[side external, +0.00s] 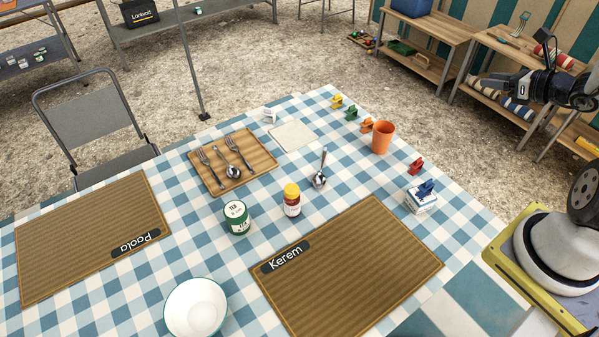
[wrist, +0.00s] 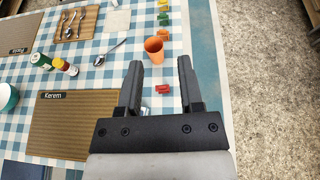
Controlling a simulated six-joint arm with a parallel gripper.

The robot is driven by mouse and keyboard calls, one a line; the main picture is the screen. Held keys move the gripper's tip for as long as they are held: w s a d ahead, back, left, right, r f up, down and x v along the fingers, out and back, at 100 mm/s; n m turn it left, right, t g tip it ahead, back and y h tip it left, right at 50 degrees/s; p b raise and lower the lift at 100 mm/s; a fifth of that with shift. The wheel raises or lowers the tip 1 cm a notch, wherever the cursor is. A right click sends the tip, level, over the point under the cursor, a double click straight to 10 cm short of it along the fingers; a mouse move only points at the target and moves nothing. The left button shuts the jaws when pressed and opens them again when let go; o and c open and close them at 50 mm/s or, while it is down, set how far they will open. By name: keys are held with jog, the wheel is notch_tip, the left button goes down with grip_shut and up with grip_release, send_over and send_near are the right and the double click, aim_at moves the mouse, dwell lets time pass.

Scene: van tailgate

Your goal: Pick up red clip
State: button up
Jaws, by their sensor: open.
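The red clip (side external: 416,166) lies on the blue and white checked tablecloth near its right edge, between the orange cup and a small white box with a blue clip on it. In the wrist view the red clip (wrist: 162,89) shows between and a little beyond the two fingers. My gripper (wrist: 160,72) is open and empty, with its fingers apart. In the side view my gripper (side external: 487,83) is raised at the upper right, well away from the clip.
An orange cup (side external: 382,137) stands close behind the clip. The blue clip (side external: 426,188) sits on the white box (side external: 421,203) in front. Orange (side external: 366,125), green (side external: 351,113) and yellow (side external: 337,102) clips line the edge. Kerem's mat (side external: 350,265) lies to the left.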

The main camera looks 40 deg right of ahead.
send_near(422, 171)
jog(key=shift+w+d+r, duration=0.1)
jog(key=shift+w+r, duration=0.8)
jog(key=shift+w, duration=0.1)
jog(key=shift+x, duration=1.3)
jog(key=shift+w+f, duration=0.1)
jog(key=shift+x, duration=2.45)
jog(key=shift+f, duration=0.1)
grip_shut()
